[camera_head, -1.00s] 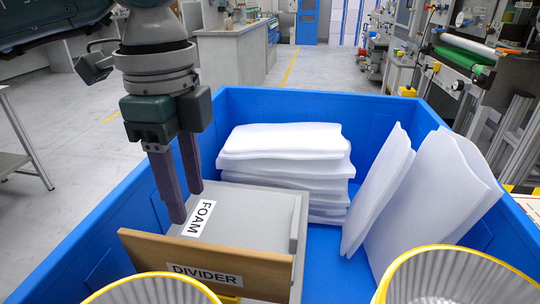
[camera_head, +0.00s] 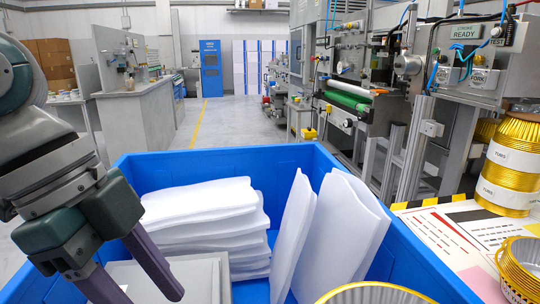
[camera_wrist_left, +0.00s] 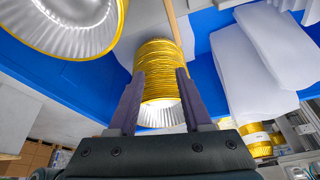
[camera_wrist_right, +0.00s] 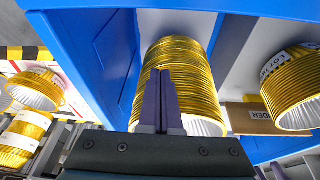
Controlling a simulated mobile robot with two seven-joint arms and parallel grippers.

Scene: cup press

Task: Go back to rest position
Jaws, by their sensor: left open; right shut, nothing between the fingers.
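My left gripper (camera_head: 146,291) is at the lower left of the head view, with its two dark fingers apart over the blue bin's left part. In the left wrist view my left gripper (camera_wrist_left: 160,74) is open, and a gold ribbed cup stack (camera_wrist_left: 158,70) shows beyond and between its fingers. I cannot tell whether they touch it. My right gripper (camera_wrist_right: 160,72) shows only in the right wrist view. Its fingers are together and empty, in front of a gold ribbed cup stack (camera_wrist_right: 185,65).
The blue bin (camera_head: 225,156) holds stacked white foam (camera_head: 200,205), leaning foam sheets (camera_head: 340,230) and a grey lidded box (camera_head: 200,272). A gold cup rim (camera_head: 375,294) shows at the bottom. A gold tube stack (camera_head: 512,165) and another cup (camera_head: 520,268) stand on the right table.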

